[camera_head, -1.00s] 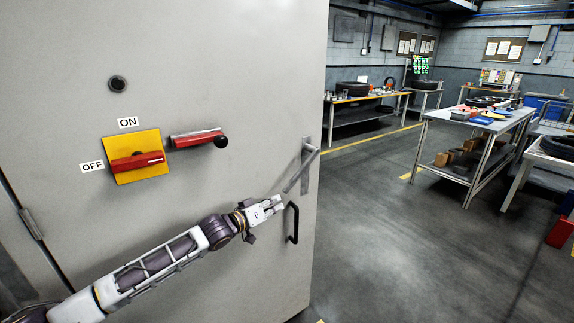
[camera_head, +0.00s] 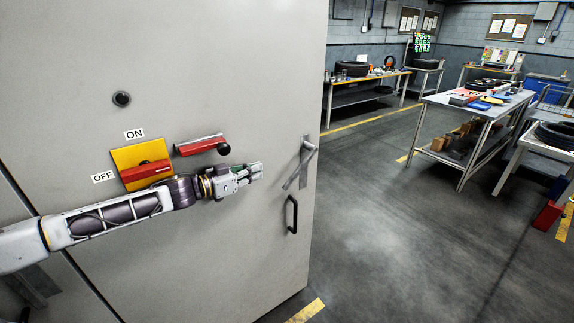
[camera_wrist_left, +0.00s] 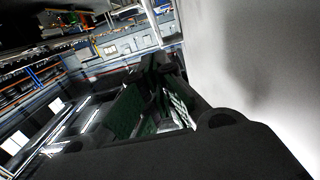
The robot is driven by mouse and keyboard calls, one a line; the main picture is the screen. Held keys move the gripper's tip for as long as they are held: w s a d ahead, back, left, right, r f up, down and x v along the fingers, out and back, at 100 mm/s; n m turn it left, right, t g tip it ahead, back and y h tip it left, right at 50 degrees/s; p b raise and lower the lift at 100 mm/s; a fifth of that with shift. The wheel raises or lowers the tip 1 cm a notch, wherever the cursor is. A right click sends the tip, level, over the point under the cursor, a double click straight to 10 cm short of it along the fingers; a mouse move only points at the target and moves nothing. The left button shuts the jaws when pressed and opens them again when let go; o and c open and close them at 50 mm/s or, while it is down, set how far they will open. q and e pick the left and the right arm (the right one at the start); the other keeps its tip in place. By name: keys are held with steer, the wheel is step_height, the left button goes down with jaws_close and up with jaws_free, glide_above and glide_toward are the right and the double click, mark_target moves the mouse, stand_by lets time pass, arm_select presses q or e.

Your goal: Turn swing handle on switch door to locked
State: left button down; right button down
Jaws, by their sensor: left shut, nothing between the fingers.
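The switch door (camera_head: 80,100) is a large grey panel filling the left of the head view. The swing handle (camera_head: 299,168) is a metal lever near its right edge, slanting down and left from its pivot on an upright plate. My left gripper (camera_head: 260,170) is shut and empty, just left of the handle and apart from it in the picture. In the left wrist view its green finger pads (camera_wrist_left: 155,100) are together beside the grey door surface (camera_wrist_left: 250,60); the handle cannot be made out there. My right gripper is not in view.
A black pull handle (camera_head: 291,215) sits below the swing handle. A red lever (camera_head: 200,145) and a yellow-backed red switch (camera_head: 145,165) with ON and OFF labels are on the door. Right of the door is open floor, then a metal table (camera_head: 470,115).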

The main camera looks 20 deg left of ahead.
arm_select(q)
steer(key=shift+w, duration=0.1)
stand_by(0.6)
steer(key=p, duration=0.4)
glide_toward(299, 166)
steer(key=shift+w+d+r, duration=0.75)
steer(key=shift+w+r, duration=0.05)
steer(key=shift+r, duration=0.8)
steer(key=shift+w+d+f, duration=0.4)
steer(key=shift+w+f, duration=0.1)
steer(key=shift+f, duration=0.25)
steer(key=shift+w+d+f, duration=0.35)
steer(key=shift+w+f, duration=0.2)
steer(key=shift+f, duration=0.25)
steer(key=shift+d, duration=0.1)
steer(key=shift+f+b, duration=0.2)
steer(key=shift+b, duration=0.25)
steer(key=shift+w+f+b, duration=0.1)
steer(key=shift+f+b, duration=0.05)
steer(key=shift+b, duration=0.6)
